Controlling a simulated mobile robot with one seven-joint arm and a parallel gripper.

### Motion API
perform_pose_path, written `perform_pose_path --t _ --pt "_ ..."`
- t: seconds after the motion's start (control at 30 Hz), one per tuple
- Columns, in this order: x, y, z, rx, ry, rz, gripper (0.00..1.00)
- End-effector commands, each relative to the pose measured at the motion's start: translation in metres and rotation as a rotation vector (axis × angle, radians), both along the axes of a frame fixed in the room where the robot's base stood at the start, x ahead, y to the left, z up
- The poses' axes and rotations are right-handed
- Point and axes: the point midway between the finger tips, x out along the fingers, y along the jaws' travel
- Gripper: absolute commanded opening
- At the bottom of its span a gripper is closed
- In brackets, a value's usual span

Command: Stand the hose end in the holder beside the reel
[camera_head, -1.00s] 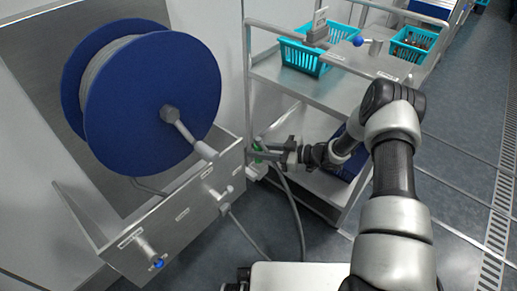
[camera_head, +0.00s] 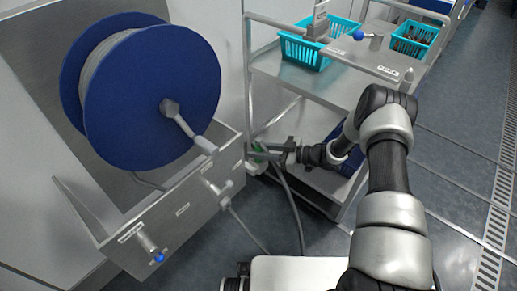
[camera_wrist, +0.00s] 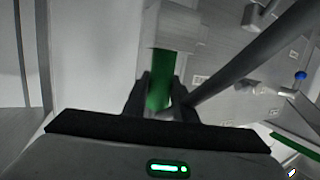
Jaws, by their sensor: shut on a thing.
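My gripper (camera_head: 264,153) is shut on the green part of the hose end (camera_wrist: 158,92), low at the right end of the reel's metal box. In the head view the hose end (camera_head: 258,148) is small and partly hidden by the fingers. The grey hose (camera_head: 293,205) hangs below it in a loop to the floor. The blue reel (camera_head: 150,105) stands at the left above the box. In the wrist view a pale grey block lies just beyond the green part; I cannot tell whether it is the holder or whether they touch.
The metal box (camera_head: 172,228) has a crank, a valve outlet and a blue-tipped tap (camera_head: 158,257) in front. A steel trolley (camera_head: 290,70) with turquoise baskets (camera_head: 318,50) stands right of the gripper, its post close by. Open floor (camera_head: 470,200) lies further right.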

Motion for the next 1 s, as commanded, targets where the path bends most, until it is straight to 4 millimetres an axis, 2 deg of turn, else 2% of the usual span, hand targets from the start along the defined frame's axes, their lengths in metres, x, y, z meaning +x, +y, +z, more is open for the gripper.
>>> perform_pose_path --t 0.57,0.6,0.7,1.0 --pt "0.000 0.000 -0.017 0.002 -0.001 0.000 0.00" --pt "0.000 0.000 -0.016 0.002 -0.001 0.000 0.32" --pt "0.000 0.000 -0.016 0.001 -0.001 0.000 0.47" --pt "-0.001 -0.001 -0.017 -0.002 0.001 0.000 0.47"
